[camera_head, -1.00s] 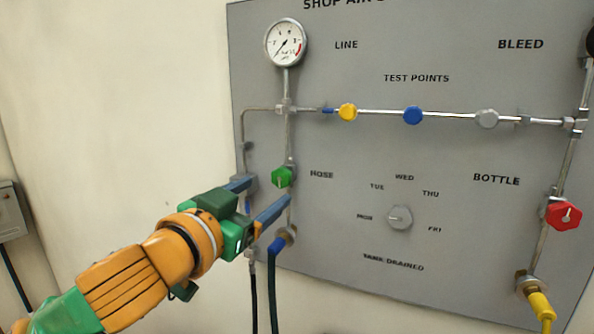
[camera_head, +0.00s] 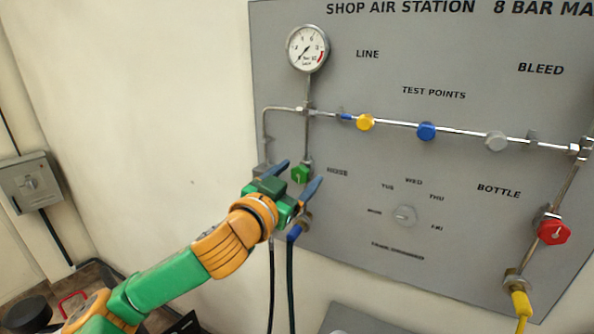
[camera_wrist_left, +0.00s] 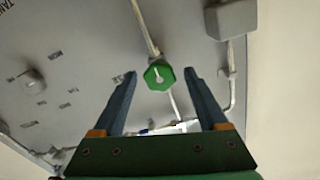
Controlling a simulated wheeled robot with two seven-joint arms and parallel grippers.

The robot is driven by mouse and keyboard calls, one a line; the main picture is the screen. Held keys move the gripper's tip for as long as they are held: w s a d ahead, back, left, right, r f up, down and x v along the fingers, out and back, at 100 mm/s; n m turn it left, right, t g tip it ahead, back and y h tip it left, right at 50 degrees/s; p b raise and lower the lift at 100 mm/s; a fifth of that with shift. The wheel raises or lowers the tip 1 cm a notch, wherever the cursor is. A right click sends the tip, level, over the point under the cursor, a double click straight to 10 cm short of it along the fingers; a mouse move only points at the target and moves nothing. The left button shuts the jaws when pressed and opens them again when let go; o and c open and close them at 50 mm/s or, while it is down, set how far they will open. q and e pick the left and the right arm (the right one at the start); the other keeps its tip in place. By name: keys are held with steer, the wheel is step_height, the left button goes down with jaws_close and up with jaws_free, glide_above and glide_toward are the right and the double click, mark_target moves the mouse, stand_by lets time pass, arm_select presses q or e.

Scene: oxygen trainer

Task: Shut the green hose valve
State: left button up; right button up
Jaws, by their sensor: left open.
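The green hose valve (camera_head: 300,173) is a green knob with a pale pointer mark, on the vertical pipe left of the HOSE label. My left gripper (camera_head: 299,174) is open, its two blue-grey fingers spread on either side of the knob in the head view. In the left wrist view the green knob (camera_wrist_left: 158,75) shows between the open fingertips (camera_wrist_left: 161,74), with clear space on both sides. No contact shows, and I cannot tell how far the knob is from the fingers in depth. My right gripper is not in view.
The grey panel (camera_head: 340,220) carries a gauge (camera_head: 307,48), a yellow cap (camera_head: 366,122), a blue cap (camera_head: 427,131), a grey dial (camera_head: 404,215) and a red bottle valve (camera_head: 553,231). A switch box (camera_head: 31,183) is on the left wall.

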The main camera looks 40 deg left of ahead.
arm_select(q)
jaws_close()
